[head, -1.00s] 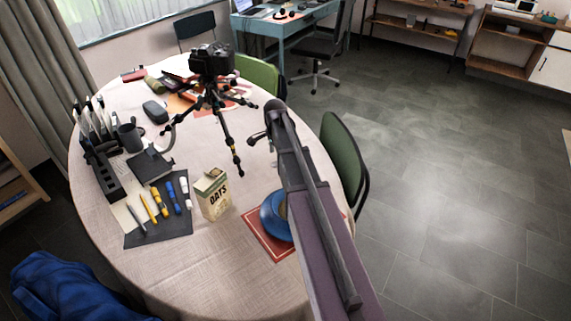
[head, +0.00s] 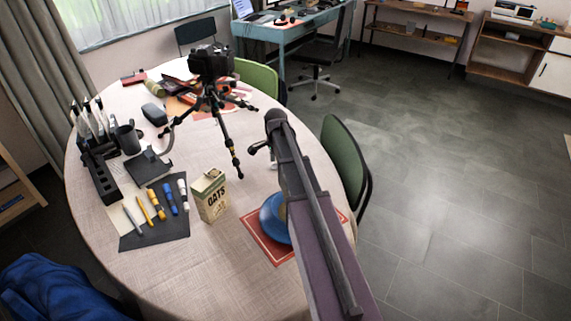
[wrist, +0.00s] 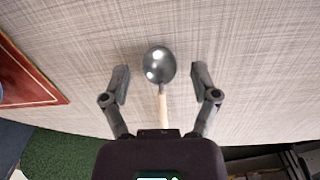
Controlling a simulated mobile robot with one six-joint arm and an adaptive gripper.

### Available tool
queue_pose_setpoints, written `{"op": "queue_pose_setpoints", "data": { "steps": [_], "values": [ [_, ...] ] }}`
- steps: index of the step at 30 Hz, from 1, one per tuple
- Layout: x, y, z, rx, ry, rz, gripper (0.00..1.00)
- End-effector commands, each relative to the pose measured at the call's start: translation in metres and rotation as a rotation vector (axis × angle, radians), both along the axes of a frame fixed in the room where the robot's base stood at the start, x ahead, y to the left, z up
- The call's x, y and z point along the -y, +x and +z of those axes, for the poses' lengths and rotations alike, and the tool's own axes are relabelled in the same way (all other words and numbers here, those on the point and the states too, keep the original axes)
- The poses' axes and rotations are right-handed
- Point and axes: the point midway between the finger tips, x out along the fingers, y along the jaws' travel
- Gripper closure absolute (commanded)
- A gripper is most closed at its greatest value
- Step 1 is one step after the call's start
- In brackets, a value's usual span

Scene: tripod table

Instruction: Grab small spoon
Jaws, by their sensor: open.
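The small spoon (wrist: 160,68) lies on the tablecloth in the wrist view. It has a shiny dark grey bowl and a pale handle (wrist: 163,107) that runs down toward my gripper's body. My gripper (wrist: 161,86) is open, with one finger on each side of the spoon and a gap to both. I cannot tell how high the fingers are above the cloth. In the head view my arm hides the spoon, and only part of my gripper (head: 258,148) shows past it.
A blue bowl (head: 272,218) on a red mat (head: 257,238) sits beside my arm. An oats box (head: 210,196) and a camera tripod (head: 228,140) stand to the left. A green chair (head: 343,165) is at the table's right edge. The round table (head: 215,285) has bare cloth at the front.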

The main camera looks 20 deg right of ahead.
Motion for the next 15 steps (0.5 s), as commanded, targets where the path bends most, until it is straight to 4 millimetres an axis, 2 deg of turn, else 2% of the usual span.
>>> {"op": "queue_pose_setpoints", "data": {
  "steps": [4, 11, 15],
  "values": [
    [0.0002, -0.0001, 0.0000, 0.000, 0.000, 0.000, 0.22],
    [0.0004, -0.0001, 0.0000, 0.000, 0.000, -0.001, 0.91],
    [0.0005, -0.0001, -0.0001, 0.000, 0.000, -0.001, 0.92]
  ]
}}
